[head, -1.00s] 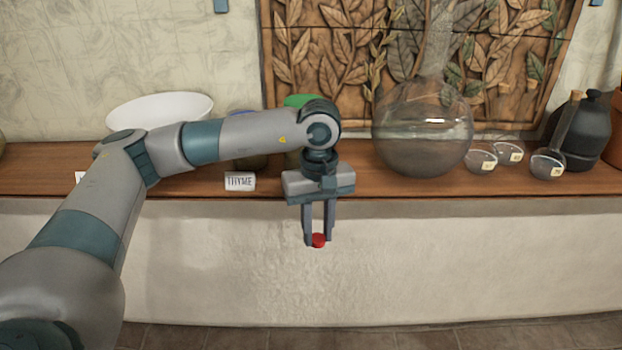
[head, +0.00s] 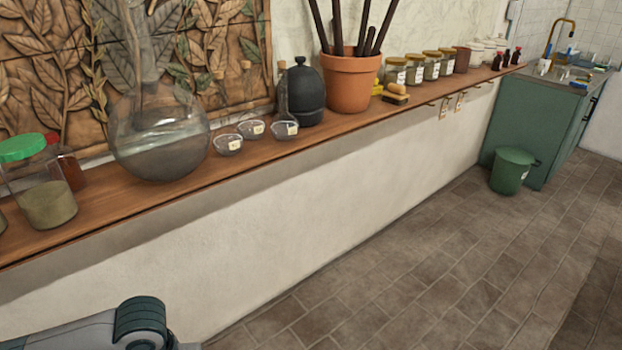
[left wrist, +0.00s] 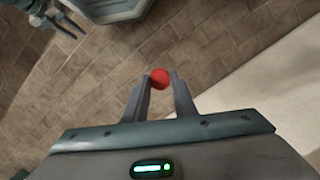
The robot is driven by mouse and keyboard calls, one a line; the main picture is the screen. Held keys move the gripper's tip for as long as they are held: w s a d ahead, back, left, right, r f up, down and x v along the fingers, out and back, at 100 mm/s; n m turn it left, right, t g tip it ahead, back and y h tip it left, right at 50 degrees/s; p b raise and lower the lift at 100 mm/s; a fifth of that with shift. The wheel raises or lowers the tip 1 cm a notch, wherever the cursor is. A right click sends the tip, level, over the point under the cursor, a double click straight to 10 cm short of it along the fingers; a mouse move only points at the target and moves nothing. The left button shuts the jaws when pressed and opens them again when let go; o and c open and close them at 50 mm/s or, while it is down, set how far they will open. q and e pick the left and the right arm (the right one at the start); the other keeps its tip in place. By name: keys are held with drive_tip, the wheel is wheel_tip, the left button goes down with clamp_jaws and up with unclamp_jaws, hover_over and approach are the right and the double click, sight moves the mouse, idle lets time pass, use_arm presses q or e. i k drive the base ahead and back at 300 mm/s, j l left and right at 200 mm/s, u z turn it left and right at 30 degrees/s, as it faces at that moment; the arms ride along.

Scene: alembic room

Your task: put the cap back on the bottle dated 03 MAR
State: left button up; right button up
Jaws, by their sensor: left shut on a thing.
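A red cap (left wrist: 160,78) is held between the fingertips of my left gripper (left wrist: 161,84) in the left wrist view, out over the floor. The left gripper is shut on it. In the head view only part of my left arm shows at the bottom left; the gripper and cap are out of frame. Small dark bottles (head: 506,57) stand near the far right end of the shelf. They are too small to read any date or to tell which lacks a cap. My right gripper (left wrist: 68,26) shows small at the top left of the left wrist view, its opening unclear.
The wooden shelf (head: 245,158) holds a green-lidded jar (head: 46,190), a large glass flask (head: 160,140), small bowls (head: 284,130), a black jug (head: 303,95), a terracotta pot (head: 349,80) and labelled jars (head: 414,70). A green bin (head: 511,171) stands by a green cabinet (head: 540,125). The tiled floor is clear.

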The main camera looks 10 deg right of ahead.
sight(507, 56)
drive_tip(key=i+l, duration=0.45)
drive_tip(key=l, duration=0.55)
drive_tip(key=i+l, duration=0.4)
drive_tip(key=l, duration=0.55)
drive_tip(key=i+l, duration=0.45)
drive_tip(key=l, duration=0.55)
drive_tip(key=i+l, duration=0.4)
drive_tip(key=l, duration=0.6)
drive_tip(key=i+l+z, duration=0.1)
drive_tip(key=i+l, duration=0.35)
drive_tip(key=l, duration=0.55)
drive_tip(key=i+l, duration=0.45)
drive_tip(key=l, duration=0.5)
drive_tip(key=i+l, duration=0.45)
drive_tip(key=l, duration=0.5)
drive_tip(key=i+l, duration=0.45)
drive_tip(key=l, duration=0.5)
